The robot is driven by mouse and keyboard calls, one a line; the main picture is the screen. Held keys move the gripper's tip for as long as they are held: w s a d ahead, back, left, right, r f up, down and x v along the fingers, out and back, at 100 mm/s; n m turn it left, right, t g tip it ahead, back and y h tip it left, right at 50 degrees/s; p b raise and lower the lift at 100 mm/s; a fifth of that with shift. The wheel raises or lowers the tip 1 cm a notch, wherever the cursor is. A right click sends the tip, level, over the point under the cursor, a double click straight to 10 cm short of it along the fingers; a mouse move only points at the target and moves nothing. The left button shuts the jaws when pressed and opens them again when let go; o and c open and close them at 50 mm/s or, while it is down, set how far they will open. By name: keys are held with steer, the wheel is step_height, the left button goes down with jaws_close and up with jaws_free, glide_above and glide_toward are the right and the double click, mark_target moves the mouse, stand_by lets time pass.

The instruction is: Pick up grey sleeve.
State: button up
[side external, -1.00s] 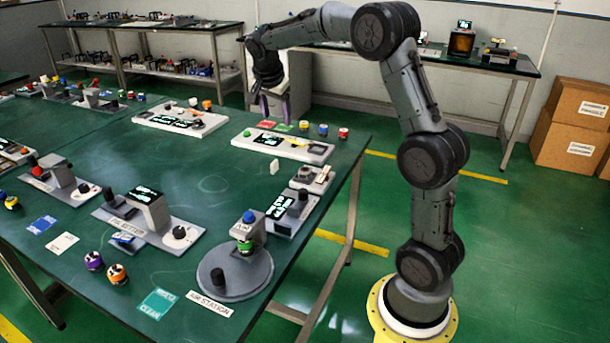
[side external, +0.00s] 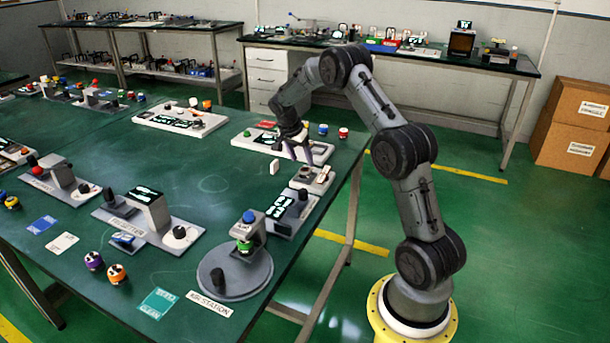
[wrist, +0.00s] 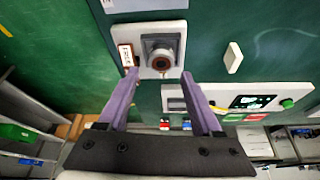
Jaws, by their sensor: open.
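My gripper (side external: 293,154) is over the right edge of the green table, close to a small white plate (side external: 322,187). In the wrist view its two purple fingers are apart with nothing between them, the tips (wrist: 160,74) reaching toward that plate (wrist: 173,29). On the plate is a grey square block with a round dark-rimmed piece (wrist: 160,60), brownish in the middle. This may be the grey sleeve, but I cannot tell for sure. The fingertips appear on either side of it in the picture, and their height above it is unclear.
A white block (wrist: 233,57) stands right of the plate in the wrist view. A long white panel with a display (wrist: 253,101) lies near the right finger. The round air station (side external: 235,290) is at the table's front.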

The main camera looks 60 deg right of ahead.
mark_target(305, 170)
steer(key=shift+x, duration=2.6)
steer(key=shift+w, duration=0.15)
jaws_close()
